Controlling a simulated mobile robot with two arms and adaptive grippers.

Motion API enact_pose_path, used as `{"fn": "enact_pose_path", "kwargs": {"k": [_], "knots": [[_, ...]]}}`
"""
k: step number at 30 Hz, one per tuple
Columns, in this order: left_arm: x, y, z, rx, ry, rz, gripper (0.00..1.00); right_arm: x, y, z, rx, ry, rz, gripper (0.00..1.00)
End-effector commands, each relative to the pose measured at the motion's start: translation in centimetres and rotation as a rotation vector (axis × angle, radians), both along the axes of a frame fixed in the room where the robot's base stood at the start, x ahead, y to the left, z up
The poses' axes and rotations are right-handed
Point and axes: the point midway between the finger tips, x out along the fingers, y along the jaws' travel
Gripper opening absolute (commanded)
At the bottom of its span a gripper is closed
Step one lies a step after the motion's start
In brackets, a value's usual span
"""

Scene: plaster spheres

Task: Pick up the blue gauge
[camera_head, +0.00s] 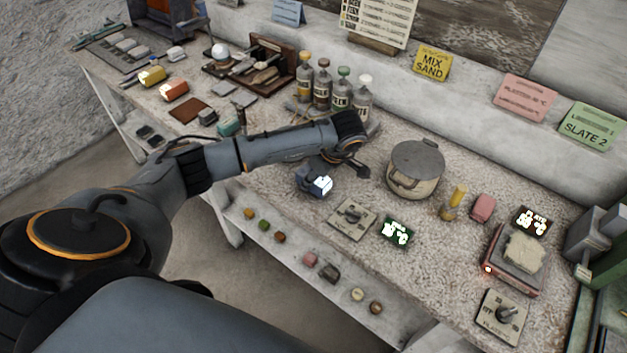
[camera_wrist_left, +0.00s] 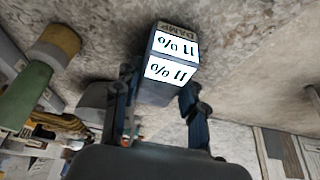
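The blue gauge (camera_head: 314,182) is a small blue-grey block with a bright white display, near the middle of the bench's front edge. In the left wrist view the gauge (camera_wrist_left: 168,62) shows "11 %" and "DAMP" upside down. My left gripper (camera_head: 335,164) is at the gauge in the head view, partly hidden by its own wrist. In the left wrist view its two fingers (camera_wrist_left: 161,88) flank the gauge closely on both sides and look shut on it. Whether the gauge touches the bench is hard to tell. My right gripper is not in view.
A lidded round pot (camera_head: 414,170) stands right of the gripper. Several capped bottles (camera_head: 341,92) stand behind the arm. A switch plate (camera_head: 352,218) and a green display (camera_head: 397,232) lie in front.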

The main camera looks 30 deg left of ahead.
Motion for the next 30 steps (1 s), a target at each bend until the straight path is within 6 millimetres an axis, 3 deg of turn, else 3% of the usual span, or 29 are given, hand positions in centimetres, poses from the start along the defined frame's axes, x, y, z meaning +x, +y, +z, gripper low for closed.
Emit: {"fn": "enact_pose_path", "kwargs": {"k": [1, 3, 11, 17, 20, 25, 27, 30], "knots": [[0.0, 0.0, 0.0, 0.000, 0.000, 0.000, 0.13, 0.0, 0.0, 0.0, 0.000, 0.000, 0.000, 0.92], [0.0, 0.0, 0.0, 0.001, 0.000, 0.001, 0.03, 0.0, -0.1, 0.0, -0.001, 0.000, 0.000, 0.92], [0.1, 0.0, 0.2, 0.001, -0.001, 0.001, 0.03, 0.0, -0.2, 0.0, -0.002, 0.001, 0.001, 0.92], [0.1, 0.1, 1.7, 0.001, -0.004, 0.001, 0.03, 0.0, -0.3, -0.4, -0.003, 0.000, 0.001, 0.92], [0.0, 0.0, 3.4, 0.001, -0.005, -0.002, 0.03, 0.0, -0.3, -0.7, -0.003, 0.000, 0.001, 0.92], [-2.7, -1.8, 6.9, 0.001, -0.007, -0.006, 0.03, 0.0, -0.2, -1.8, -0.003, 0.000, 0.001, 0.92], [-3.9, -2.5, 9.4, 0.004, -0.008, -0.007, 0.03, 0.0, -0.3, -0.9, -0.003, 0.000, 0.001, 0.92], [-6.1, -3.9, 10.6, 0.005, -0.004, -0.007, 0.03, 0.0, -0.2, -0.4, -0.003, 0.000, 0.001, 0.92]]}}
